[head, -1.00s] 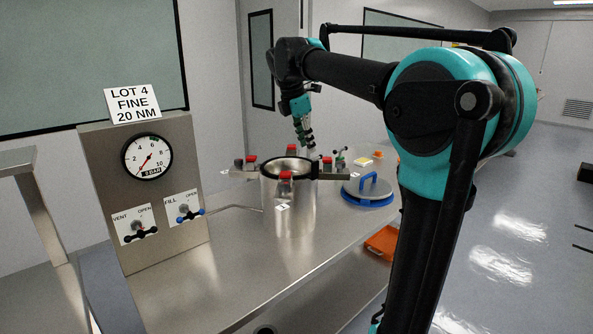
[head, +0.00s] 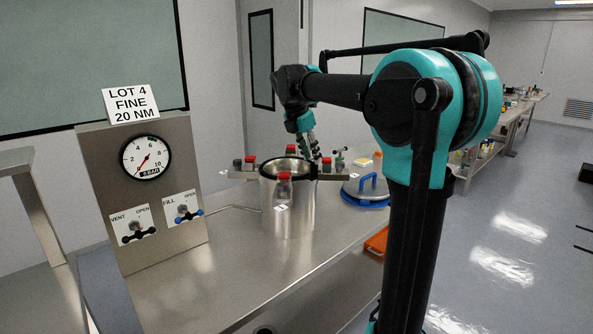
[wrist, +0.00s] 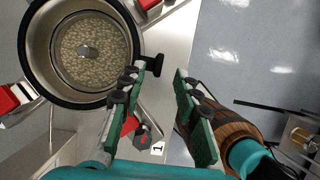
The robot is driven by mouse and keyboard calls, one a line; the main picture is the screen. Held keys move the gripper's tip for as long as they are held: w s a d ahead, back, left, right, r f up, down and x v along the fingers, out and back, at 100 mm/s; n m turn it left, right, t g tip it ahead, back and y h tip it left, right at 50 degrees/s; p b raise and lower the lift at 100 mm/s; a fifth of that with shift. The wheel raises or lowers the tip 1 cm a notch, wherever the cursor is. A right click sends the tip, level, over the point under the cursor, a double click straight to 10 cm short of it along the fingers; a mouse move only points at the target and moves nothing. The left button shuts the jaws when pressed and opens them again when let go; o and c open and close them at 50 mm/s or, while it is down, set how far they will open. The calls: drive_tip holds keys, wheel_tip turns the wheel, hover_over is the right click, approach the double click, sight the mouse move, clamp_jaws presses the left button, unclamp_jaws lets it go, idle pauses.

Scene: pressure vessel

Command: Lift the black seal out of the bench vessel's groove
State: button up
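The bench vessel (head: 290,212) is a round steel pot standing on the bench, with a dark ring at its open top. In the wrist view I look down into the vessel at upper left. The black seal (wrist: 84,104) shows as a black ring around its rim, lying flat. In the head view my gripper (head: 310,150) is just above the vessel's far right side; contact cannot be told.
A blue-edged lid (head: 366,200) with a handle lies to the right. A gauge panel (head: 145,190) with two valves stands at left. The bench front is clear.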

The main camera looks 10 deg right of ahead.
sight(314, 166)
drive_tip(key=shift+x, duration=2.8)
drive_tip(key=shift+a, duration=0.15)
clamp_jaws()
